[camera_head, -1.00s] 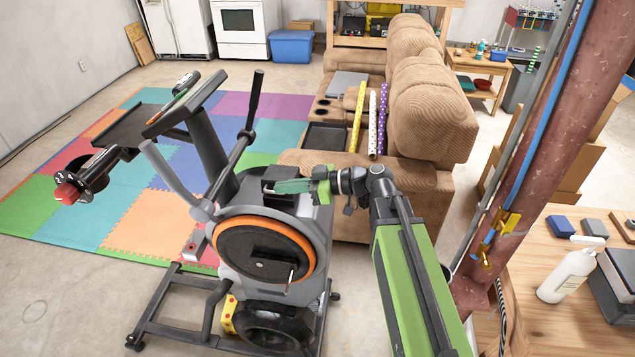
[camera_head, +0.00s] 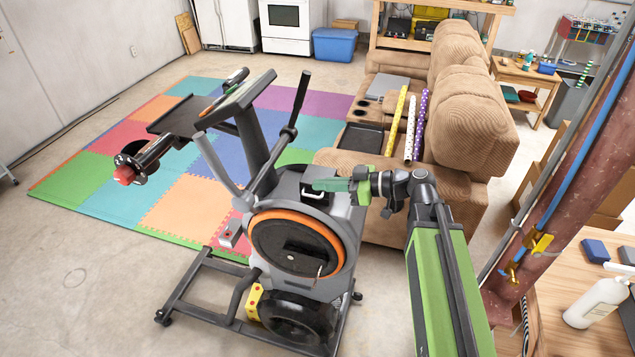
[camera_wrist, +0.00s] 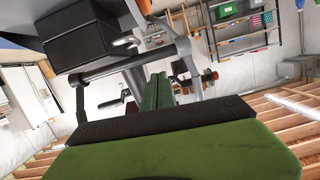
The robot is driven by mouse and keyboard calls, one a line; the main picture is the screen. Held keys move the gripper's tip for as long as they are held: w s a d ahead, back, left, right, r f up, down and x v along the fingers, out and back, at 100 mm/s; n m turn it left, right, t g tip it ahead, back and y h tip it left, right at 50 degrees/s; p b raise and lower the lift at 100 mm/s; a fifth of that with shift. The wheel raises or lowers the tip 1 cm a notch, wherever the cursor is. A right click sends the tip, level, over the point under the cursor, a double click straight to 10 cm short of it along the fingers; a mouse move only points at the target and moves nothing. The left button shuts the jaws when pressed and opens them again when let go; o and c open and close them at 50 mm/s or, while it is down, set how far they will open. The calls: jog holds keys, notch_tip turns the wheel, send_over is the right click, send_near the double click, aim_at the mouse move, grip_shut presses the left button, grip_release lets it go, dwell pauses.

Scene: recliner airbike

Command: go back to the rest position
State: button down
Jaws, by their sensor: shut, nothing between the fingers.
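My gripper (camera_head: 322,185) shows in the head view at the end of my green and dark arm, pointing left. It is over the upper body of the exercise bike (camera_head: 290,190), close to the dark top of its housing; I cannot tell whether they touch. In the wrist view my green fingers (camera_wrist: 158,92) lie side by side, closed and empty. Part of the bike with a black box (camera_wrist: 78,42) fills the upper left of the wrist view.
The brown recliner (camera_head: 470,110) stands just behind my arm, with wrapping rolls (camera_head: 410,125) on it. Open floor (camera_head: 80,270) lies left of the bike.

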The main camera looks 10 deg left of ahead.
jog(key=p+v, duration=0.1)
jog(key=v, duration=0.6)
jog(key=shift+s+d, duration=0.2)
jog(key=shift+d, duration=0.2)
jog(key=shift+f, duration=0.1)
jog(key=s+d+f+m+g+h, duration=0.1)
jog(key=d+f+m+h, duration=0.25)
jog(key=f, duration=0.35)
jog(key=s+d+f+m+h, duration=0.2)
jog(key=d+f+h, duration=0.1)
jog(key=f+h, duration=0.3)
jog(key=d+f+m+h, duration=0.5)
jog(key=d+m, duration=0.5)
jog(key=d, duration=0.3)
jog(key=shift+s+d+m+h, duration=0.2)
jog(key=shift+s+m+h, duration=0.15)
jog(key=shift+s, duration=0.15)
